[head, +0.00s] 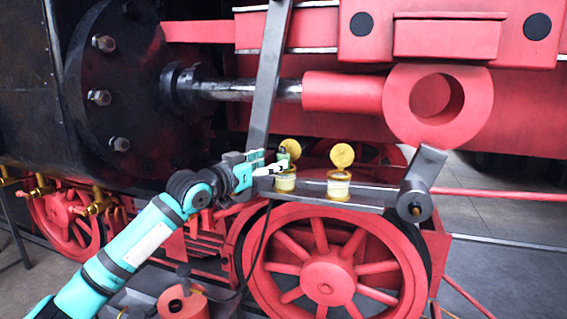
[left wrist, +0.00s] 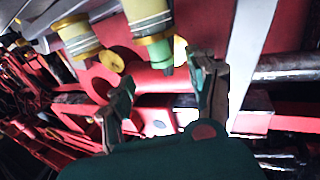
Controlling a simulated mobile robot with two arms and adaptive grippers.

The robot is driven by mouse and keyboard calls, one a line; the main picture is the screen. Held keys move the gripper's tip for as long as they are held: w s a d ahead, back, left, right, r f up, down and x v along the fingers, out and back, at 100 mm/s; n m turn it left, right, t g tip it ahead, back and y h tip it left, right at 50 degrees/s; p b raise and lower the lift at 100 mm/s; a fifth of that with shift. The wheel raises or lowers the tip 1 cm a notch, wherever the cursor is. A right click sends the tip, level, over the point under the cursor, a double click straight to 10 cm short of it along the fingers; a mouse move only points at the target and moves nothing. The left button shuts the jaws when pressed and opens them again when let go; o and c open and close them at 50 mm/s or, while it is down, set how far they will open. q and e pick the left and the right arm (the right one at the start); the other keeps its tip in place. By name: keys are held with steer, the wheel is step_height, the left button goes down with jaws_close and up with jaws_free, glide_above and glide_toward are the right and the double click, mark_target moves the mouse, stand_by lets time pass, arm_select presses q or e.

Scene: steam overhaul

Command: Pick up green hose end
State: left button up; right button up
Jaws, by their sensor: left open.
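The green hose end (head: 291,148) is a small green piece above the left of two yellow-and-white pots (head: 285,183), on the grey bar beside the locomotive. In the left wrist view the green hose end (left wrist: 160,52) shows at the pot's end, just beyond the space between my fingers. My left gripper (head: 268,164) is close to it from the left. In the left wrist view my left gripper (left wrist: 166,88) has its two fingers spread with nothing between them. Whether a finger touches the green piece I cannot tell. My right gripper is not in view.
A second pot (head: 338,188) with a yellow round lid stands to the right on the grey bar (head: 375,195). A slanted grey bar (head: 268,75) rises just behind my gripper. A red spoked wheel (head: 325,280) is below, and a red rod eye (head: 437,103) is above right.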

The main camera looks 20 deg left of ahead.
mark_target(279, 158)
arm_select(q)
steer(key=p+x, duration=0.3)
steer(key=x, duration=0.2)
steer(key=shift+a+r, duration=0.1)
steer(key=shift+a, duration=0.05)
steer(key=shift+w+f, duration=0.2)
steer(key=shift+w, duration=0.1)
steer(key=shift+s, duration=0.1)
steer(key=shift+c, duration=0.3)
steer(key=c, duration=0.4)
jaws_close()
